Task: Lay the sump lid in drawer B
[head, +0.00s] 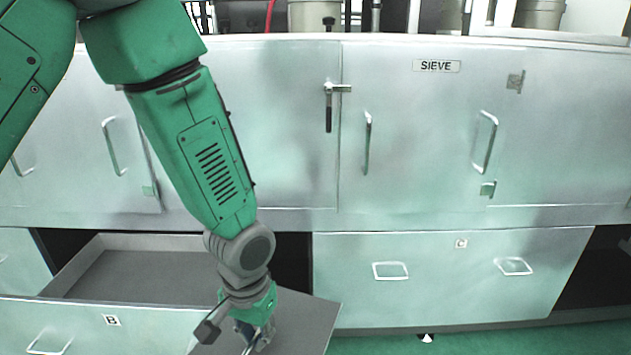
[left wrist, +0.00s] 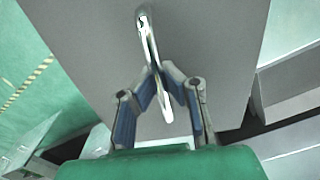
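The sump lid (head: 312,318) is a flat grey plate with a chrome bar handle (left wrist: 147,35). In the head view it shows at the bottom, beside the right end of drawer B (head: 160,320), partly behind my gripper. Drawer B is pulled open, and the part of its grey floor that shows is bare. My left gripper (head: 252,342) points down over the lid. In the left wrist view (left wrist: 157,70) its blue-padded fingers close in on the handle from both sides, and the lid (left wrist: 205,35) fills the middle. My right gripper is not in view.
Drawer C (head: 455,285), with two handles, is to the right and looks shut. Above is a row of cabinet doors with handles, one labelled SIEVE (head: 436,66). Green floor with a striped line (left wrist: 28,82) shows at the left in the wrist view.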

